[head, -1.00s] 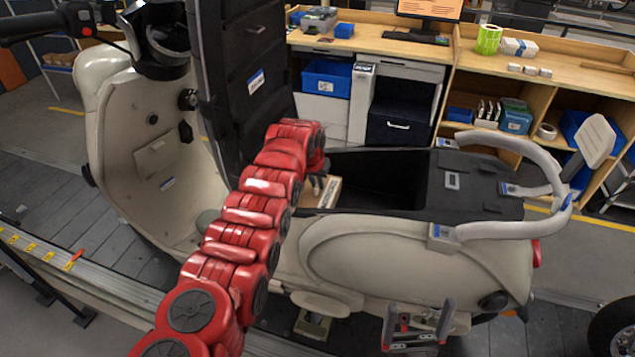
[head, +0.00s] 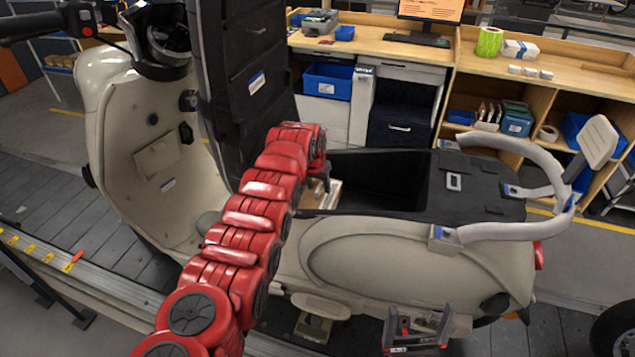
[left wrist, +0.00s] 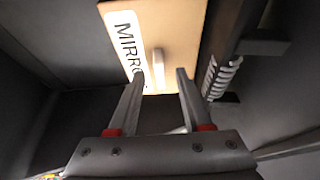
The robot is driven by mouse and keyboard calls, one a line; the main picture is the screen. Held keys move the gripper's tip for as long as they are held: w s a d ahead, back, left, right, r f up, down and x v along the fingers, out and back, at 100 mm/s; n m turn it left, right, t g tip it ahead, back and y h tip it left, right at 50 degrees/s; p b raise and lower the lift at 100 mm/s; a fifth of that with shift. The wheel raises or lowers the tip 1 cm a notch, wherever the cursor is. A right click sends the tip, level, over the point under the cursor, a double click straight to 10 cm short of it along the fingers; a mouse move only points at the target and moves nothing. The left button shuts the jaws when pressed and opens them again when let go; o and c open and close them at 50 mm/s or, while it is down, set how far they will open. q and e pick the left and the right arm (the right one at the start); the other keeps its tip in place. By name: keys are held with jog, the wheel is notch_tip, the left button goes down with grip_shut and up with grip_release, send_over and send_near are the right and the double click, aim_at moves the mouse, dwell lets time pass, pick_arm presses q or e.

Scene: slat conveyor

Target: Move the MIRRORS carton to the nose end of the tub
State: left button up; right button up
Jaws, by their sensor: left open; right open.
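The MIRRORS carton (head: 332,196), brown with a white label, sits at the left end of the scooter's open black tub (head: 385,180), beside the raised seat. In the left wrist view the carton (left wrist: 185,25) shows its printed label and a pale upright tab (left wrist: 158,62). My left gripper (head: 322,183) reaches down over the carton, partly hiding it. In the left wrist view its fingers (left wrist: 161,76) are open, with the tab just beyond and between the tips. My right gripper (head: 416,335) is open and empty, low in front of the scooter's side.
The tall black raised seat (head: 245,80) stands directly left of the tub. A dark rear panel (head: 470,185) and grey grab rail (head: 510,230) lie to its right. A coil spring (left wrist: 222,75) shows beside the carton. The tub's middle looks empty.

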pick_arm(q)
jog(key=shift+r+b, duration=0.3)
jog(key=shift+r, duration=0.1)
jog(key=shift+s+a+r+b, duration=0.1)
jog(key=shift+s+r+b, duration=0.25)
jog(key=shift+r, duration=0.1)
jog(key=b+v, duration=0.2)
jog(key=v, duration=1.3)
jog(key=shift+s+r, duration=0.15)
jog(key=shift+r, duration=0.1)
jog(key=shift+a, duration=0.1)
